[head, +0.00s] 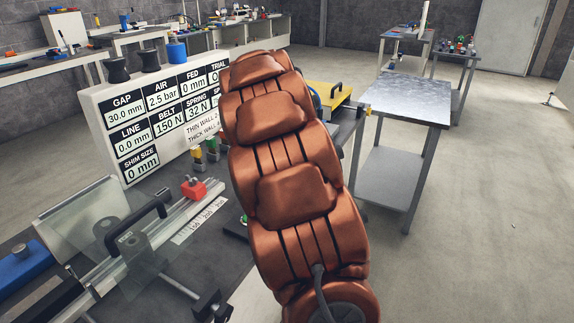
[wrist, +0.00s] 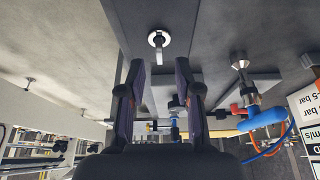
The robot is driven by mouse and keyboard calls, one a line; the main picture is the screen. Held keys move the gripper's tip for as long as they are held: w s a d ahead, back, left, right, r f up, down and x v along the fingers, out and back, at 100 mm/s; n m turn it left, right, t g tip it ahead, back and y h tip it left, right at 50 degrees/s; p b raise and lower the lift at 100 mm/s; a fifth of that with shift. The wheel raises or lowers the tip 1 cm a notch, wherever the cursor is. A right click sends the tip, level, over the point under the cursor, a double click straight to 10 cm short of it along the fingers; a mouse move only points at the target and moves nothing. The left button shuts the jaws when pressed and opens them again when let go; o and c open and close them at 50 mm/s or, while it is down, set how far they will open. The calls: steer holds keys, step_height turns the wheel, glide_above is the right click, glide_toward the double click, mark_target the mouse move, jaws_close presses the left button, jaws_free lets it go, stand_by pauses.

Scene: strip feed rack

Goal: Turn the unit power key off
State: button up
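What looks like the power key (wrist: 157,39) shows in the wrist view: a round silver collar with a short flat lever, on a grey panel face (wrist: 215,30). Its lever points down in that picture, towards the space between my fingers. My gripper (wrist: 160,66) is open and empty, with its two dark fingers on either side of the line to the key. The fingertips look apart from the key; the exact gap is hard to judge. In the head view my own arm covers the middle, and neither my gripper nor the key can be seen.
In the wrist view, a blue and orange air fitting (wrist: 264,118) with hoses is at the right. In the head view, a readout board (head: 110,118) and a rail with a red block (head: 194,188) are left of my arm. A steel table (head: 405,98) stands right; open floor lies beyond.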

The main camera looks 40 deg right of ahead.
steer(key=w+v, duration=0.1)
steer(key=v, duration=0.7)
steer(key=shift+s+a+r, duration=0.15)
steer(key=shift+s+r, duration=0.25)
steer(key=shift+s, duration=0.15)
